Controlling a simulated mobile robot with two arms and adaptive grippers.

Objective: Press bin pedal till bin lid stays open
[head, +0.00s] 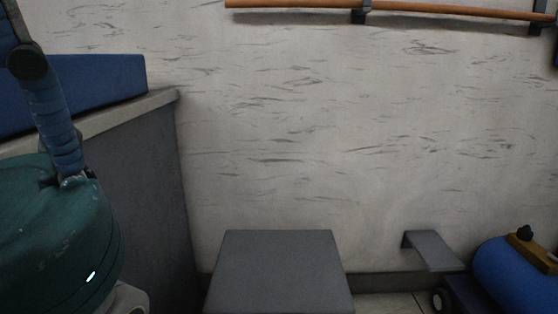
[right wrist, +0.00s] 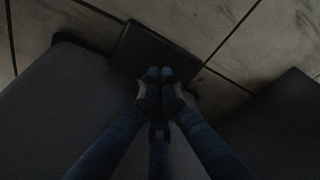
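A dark flat plate that looks like the bin pedal (right wrist: 150,48) lies low over the floor tiles in the right wrist view. My right gripper (right wrist: 160,75) has its fingertips close together at the plate's near edge, with nothing seen between them. Whether they touch the plate, I cannot tell. A grey box with a flat closed top, seemingly the bin (head: 280,275), stands at the bottom middle of the head view. Its lower part and pedal are out of that view. Neither gripper shows in the head view.
A grey counter (head: 135,150) with a pale top and blue block (head: 100,85) stands left. A teal rounded body (head: 60,235) fills the lower left. A blue tank (head: 510,275) and a grey angled plate (head: 433,250) are at right. A wooden rail (head: 300,6) runs above.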

